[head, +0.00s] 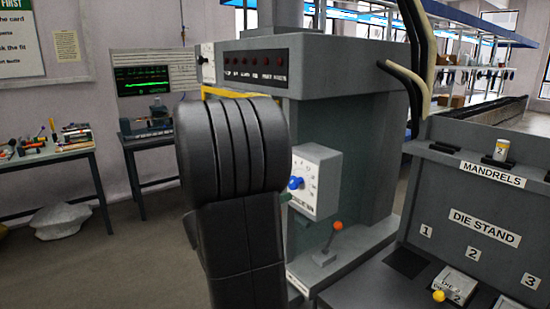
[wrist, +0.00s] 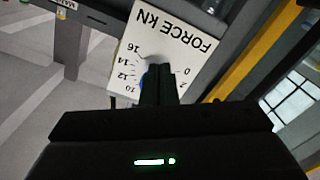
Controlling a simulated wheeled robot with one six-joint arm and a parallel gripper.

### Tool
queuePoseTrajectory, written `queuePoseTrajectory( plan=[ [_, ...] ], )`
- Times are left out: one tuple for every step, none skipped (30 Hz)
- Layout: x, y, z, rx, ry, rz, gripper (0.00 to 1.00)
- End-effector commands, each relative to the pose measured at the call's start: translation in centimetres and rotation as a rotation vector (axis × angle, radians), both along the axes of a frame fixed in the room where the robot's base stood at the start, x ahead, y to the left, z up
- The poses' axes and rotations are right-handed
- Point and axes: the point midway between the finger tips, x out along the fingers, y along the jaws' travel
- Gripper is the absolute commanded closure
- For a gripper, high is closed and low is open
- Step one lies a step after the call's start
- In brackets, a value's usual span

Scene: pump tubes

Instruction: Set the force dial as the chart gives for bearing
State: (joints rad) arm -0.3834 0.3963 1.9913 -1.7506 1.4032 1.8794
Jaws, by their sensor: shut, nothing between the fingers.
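The force dial is a white plate (wrist: 182,42) marked FORCE KN, upside down in the wrist view, with figures including 0, 2, 10, 12, 14 and 16. In the head view it is on a box (head: 318,178) on the machine's front, with a blue knob (head: 295,183). My gripper (wrist: 158,72) is shut and empty, its fingertips in front of the knob, of which only a blue edge (wrist: 143,84) shows. I cannot tell whether they touch, nor read the knob's setting. In the head view my dark arm hides most of the gripper. No readable chart for bearing shows.
A lever with an orange ball (head: 337,226) stands below the dial box. The die stand (head: 484,228) and mandrel shelf (head: 492,174) are at the right. A tool table (head: 45,155) and a monitor (head: 142,80) are at the left. Open floor lies at the lower left.

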Motion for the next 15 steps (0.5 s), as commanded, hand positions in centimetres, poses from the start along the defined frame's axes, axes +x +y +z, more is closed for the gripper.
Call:
queuePoseTrajectory(
  plan=[
    [0.21, -0.38, -0.43, 0.001, -0.004, -0.003, 1.0],
    [0.34, -0.53, -0.41, 0.001, -0.004, -0.003, 1.0],
    [0.48, -0.7, -0.38, 0.001, -0.003, -0.002, 1.0],
    [0.57, -0.8, -0.35, 0.001, -0.002, -0.001, 1.0],
    [0.65, -0.9, -0.32, 0.0, -0.001, -0.001, 1.0],
    [0.74, -1.02, -0.27, 0.0, -0.001, -0.001, 1.0],
    [0.79, -1.1, -0.22, 0.0, -0.001, -0.001, 1.0],
    [0.83, -1.15, -0.16, 0.0, -0.001, -0.002, 1.0],
    [0.86, -1.2, -0.1, 0.0, -0.001, -0.002, 1.0],
    [0.88, -1.23, -0.05, 0.0, -0.001, -0.002, 1.0],
    [0.89, -1.24, -0.02, 0.0, -0.001, -0.002, 1.0],
    [0.9, -1.25, 0.01, -0.001, -0.002, 0.0, 1.0],
    [0.91, -1.24, 0.02, -0.001, -0.001, 0.0, 1.0],
    [0.91, -1.24, 0.04, -0.001, -0.001, 0.0, 1.0],
    [0.91, -1.23, 0.05, -0.001, -0.001, 0.0, 1.0]
  ],
)
